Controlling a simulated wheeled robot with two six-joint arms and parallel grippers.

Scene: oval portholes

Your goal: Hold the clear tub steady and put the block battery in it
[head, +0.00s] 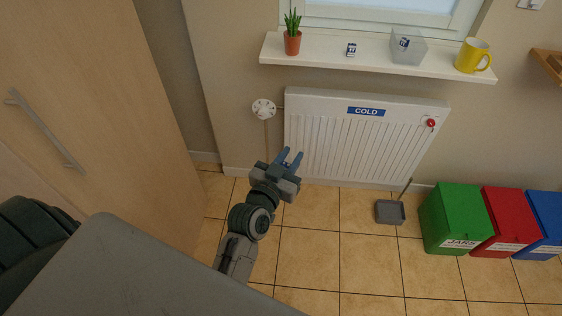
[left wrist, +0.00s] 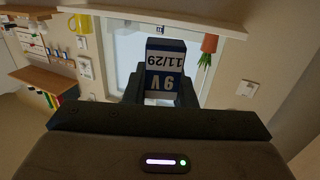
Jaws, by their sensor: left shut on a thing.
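My left gripper (head: 290,157) is in front of the lower left of the radiator, well below the sill. It is shut on the block battery (left wrist: 165,68), a dark blue block marked "9V" and "11/29" in the left wrist view. The clear tub (head: 412,53) stands on the window sill, right of its middle, with no gripper at it. A small blue and white thing (head: 404,43) shows through its wall; I cannot tell if it is inside. My right gripper is not in view.
The white sill (head: 320,56) also holds a potted plant (head: 292,42), a small blue and white block (head: 351,50) and a yellow mug (head: 472,56). The radiator (head: 350,140) is below. A dustpan (head: 390,212) and coloured bins (head: 460,215) stand on the floor at right.

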